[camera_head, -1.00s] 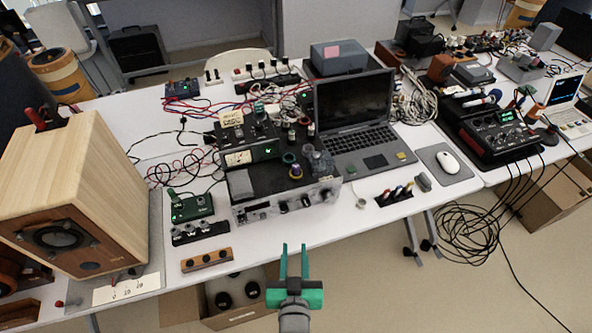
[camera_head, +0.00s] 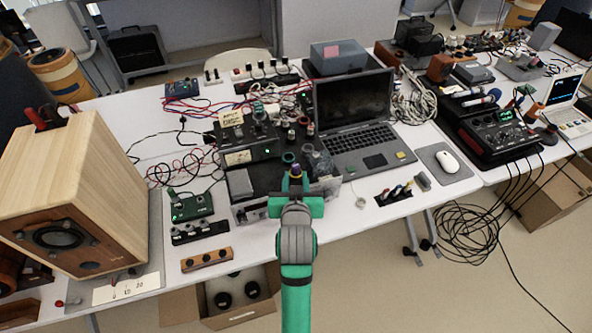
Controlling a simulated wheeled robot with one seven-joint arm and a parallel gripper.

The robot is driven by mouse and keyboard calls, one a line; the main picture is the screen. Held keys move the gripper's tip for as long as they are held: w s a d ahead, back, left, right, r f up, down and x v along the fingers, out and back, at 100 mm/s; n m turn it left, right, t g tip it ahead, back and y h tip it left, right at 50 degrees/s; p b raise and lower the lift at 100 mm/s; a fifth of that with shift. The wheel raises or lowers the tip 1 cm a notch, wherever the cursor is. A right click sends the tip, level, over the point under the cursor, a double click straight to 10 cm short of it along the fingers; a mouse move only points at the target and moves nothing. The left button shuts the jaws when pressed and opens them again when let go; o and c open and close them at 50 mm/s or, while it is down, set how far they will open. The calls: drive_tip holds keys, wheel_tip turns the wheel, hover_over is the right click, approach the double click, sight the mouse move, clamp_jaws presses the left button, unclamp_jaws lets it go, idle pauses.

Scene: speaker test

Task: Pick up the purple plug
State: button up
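The purple plug (camera_head: 296,169) is a small dark purple piece on top of the silver-fronted amplifier (camera_head: 247,213), near the middle of the head view. My gripper (camera_head: 296,179) is over the amplifier's front part, with its green body towards me. Its two fingers stand apart on the left and right of the plug, and they look open. I cannot tell whether either finger touches the plug. The plug's lower part and much of the amplifier's front are hidden behind my gripper and arm.
Black boxes with knobs and plugs (camera_head: 247,137) stand behind the amplifier. A laptop (camera_head: 366,140) is close on the right. The white table's front edge runs below, with some bare surface right of my arm.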

sight(295, 168)
drive_tip(key=shift+x, duration=3.95)
drive_tip(key=shift+r, duration=0.1)
drive_tip(key=shift+c, duration=0.5)
clamp_jaws()
